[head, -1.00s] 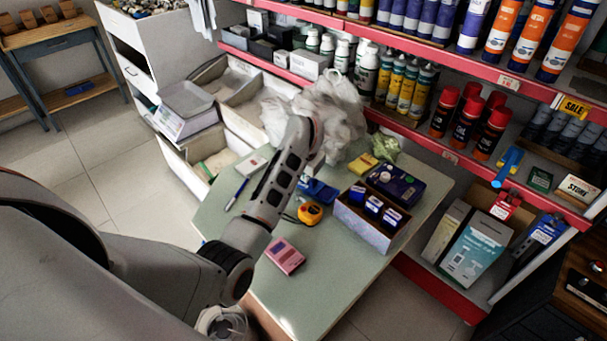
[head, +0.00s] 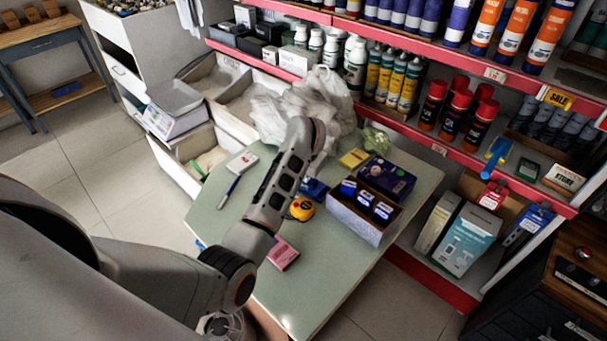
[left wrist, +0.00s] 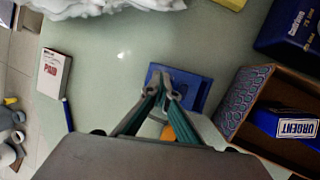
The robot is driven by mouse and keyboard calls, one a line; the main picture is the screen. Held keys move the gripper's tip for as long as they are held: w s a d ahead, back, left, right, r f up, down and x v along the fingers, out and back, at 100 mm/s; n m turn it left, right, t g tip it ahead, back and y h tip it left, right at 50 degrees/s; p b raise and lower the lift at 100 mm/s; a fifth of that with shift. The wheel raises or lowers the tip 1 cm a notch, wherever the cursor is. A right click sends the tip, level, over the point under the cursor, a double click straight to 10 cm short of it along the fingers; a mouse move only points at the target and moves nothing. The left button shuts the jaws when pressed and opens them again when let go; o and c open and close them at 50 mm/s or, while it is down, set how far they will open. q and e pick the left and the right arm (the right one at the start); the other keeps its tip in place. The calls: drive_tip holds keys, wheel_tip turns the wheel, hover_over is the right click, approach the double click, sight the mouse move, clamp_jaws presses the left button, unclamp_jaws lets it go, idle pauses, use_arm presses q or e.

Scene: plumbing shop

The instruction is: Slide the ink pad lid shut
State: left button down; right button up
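The blue ink pad (head: 314,190) lies on the pale green table (head: 325,275), partly hidden behind my left arm in the head view. In the left wrist view the ink pad (left wrist: 196,88) shows as a blue rectangular case just beyond my left gripper (left wrist: 163,84). The fingers converge with their tips together, nothing seen between them, and overlap the pad's left part in that view. I cannot tell whether they touch it. How far the lid is open is not clear. In the head view the gripper is hidden by its own arm. My right gripper is not seen.
An orange tape measure (head: 301,208) sits close to the pad. An open box (head: 355,222) with blue-labelled stamps is to its right. A pink box (head: 283,255), a pen (head: 229,191), a white PAID box (head: 242,161) and plastic bags (head: 310,105) are also on the table.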

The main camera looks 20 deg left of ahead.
use_arm(q)
drive_tip(key=shift+s+d+f, duration=0.25)
drive_tip(key=shift+d, duration=0.15)
drive_tip(key=shift+s+d+f, duration=0.2)
drive_tip(key=shift+d, duration=0.2)
drive_tip(key=shift+a, duration=0.25)
drive_tip(key=r+p, duration=0.4)
drive_tip(key=r, duration=0.1)
drive_tip(key=shift+w+r+p, duration=0.1)
drive_tip(key=shift+w+p, duration=0.15)
drive_tip(key=shift+p, duration=0.05)
drive_tip(key=shift+r+p, duration=0.35)
drive_tip(key=shift+r, duration=0.85)
